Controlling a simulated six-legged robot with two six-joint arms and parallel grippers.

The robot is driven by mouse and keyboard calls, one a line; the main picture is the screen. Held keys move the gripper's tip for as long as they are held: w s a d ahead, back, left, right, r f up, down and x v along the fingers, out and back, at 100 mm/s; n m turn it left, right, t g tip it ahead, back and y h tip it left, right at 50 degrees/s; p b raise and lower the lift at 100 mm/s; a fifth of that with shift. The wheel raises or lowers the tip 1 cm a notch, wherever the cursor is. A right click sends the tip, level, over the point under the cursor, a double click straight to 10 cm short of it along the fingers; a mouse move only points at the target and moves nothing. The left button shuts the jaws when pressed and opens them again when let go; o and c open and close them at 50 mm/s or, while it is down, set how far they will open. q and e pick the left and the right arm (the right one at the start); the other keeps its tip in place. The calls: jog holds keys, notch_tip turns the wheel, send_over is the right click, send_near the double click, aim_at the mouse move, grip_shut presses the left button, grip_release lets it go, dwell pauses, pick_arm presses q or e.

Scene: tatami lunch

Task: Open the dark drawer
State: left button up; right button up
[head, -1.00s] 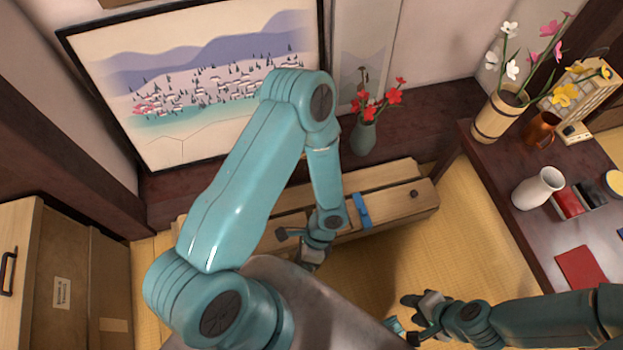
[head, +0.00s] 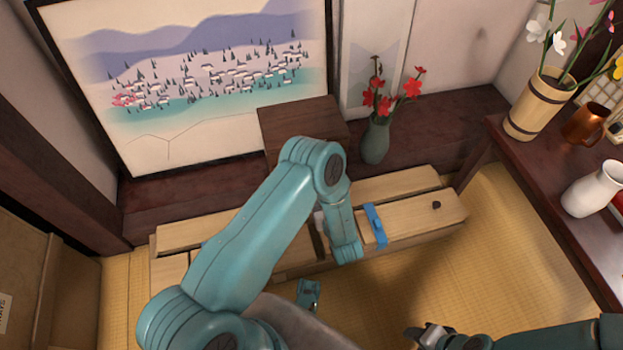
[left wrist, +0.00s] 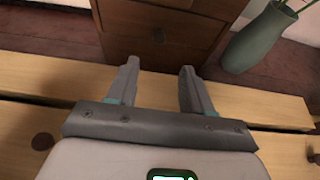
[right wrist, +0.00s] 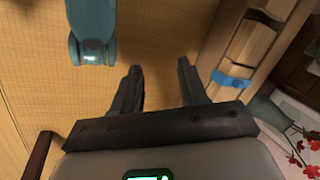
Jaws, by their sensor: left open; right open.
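A small dark brown chest (head: 300,125) stands behind the wooden bench, partly hidden by my left arm. In the left wrist view its dark drawer front (left wrist: 135,40) with a small grey knob (left wrist: 158,36) lies straight ahead and looks shut. Part of another drawer shows above it, cut off by the frame. My left gripper (left wrist: 158,80) is open and empty, its fingers pointing at the chest with the knob between their lines, apparently short of it. My right gripper (right wrist: 160,72) is open and empty over the tatami.
The pale wooden bench (head: 405,215) with a blue band (head: 375,226) lies below my left arm. A green vase with red flowers (head: 376,142) stands right of the chest. A dark table (head: 535,190) holds vessels at right. Tatami between is clear.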

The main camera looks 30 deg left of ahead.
pick_arm(q)
jog(key=b+x, duration=0.4)
jog(key=x, duration=0.7)
jog(key=shift+a+f, duration=0.2)
jog(key=shift+f, duration=0.05)
jog(key=shift+w+a+f, duration=0.15)
jog(key=shift+w+a, duration=0.25)
jog(key=shift+a, duration=0.1)
pick_arm(e)
jog(key=shift+t, duration=0.6)
jog(key=w+f, duration=0.2)
jog(key=f, duration=0.1)
jog(key=w+f, duration=0.1)
jog(key=shift+d+f, duration=0.4)
